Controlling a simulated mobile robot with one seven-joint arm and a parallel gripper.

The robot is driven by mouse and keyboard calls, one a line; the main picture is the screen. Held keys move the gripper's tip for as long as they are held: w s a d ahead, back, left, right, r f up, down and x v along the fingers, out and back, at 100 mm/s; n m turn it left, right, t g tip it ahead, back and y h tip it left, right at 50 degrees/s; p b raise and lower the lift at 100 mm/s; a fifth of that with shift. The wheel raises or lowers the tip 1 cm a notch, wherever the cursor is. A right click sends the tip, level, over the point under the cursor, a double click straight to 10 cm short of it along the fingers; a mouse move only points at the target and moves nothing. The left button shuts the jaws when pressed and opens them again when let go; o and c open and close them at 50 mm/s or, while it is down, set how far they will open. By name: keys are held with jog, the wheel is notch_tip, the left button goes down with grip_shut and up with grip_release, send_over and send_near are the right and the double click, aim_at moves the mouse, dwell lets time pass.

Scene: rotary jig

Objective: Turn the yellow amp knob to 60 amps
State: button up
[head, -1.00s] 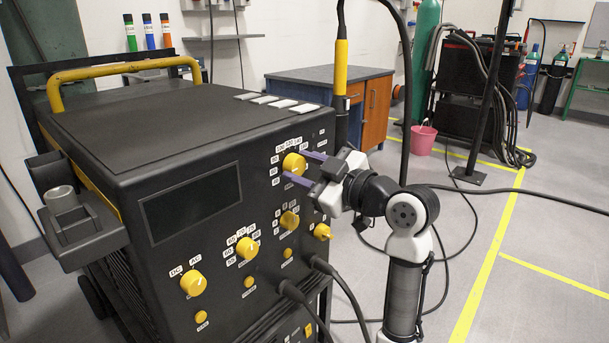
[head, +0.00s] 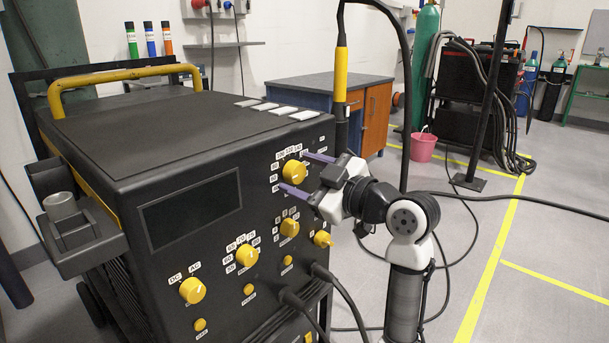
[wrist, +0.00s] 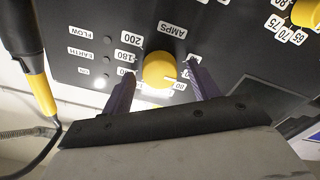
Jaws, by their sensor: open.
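The yellow amp knob (head: 293,172) is at the upper right of the black welder's front panel, ringed by white number labels. My gripper (head: 294,171) is open, with one purple finger above and one below the knob in the head view. In the wrist view the amp knob (wrist: 159,70) sits between the fingertips of my gripper (wrist: 162,72), under the AMPS label. There is a visible gap at each side, and the fingers do not grip it. In the wrist view 200, 180 and 80 are readable; lower labels are partly hidden. I cannot tell which value the knob points to.
The black welder (head: 190,110) carries several other yellow knobs, including one (head: 290,227) just below the amp knob. Cables (head: 345,300) plug in low on the panel. A yellow-sleeved torch (head: 341,75) stands upright behind my gripper. Open floor lies to the right.

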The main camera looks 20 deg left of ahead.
jog(key=v, duration=1.4)
jog(key=shift+p, duration=0.3)
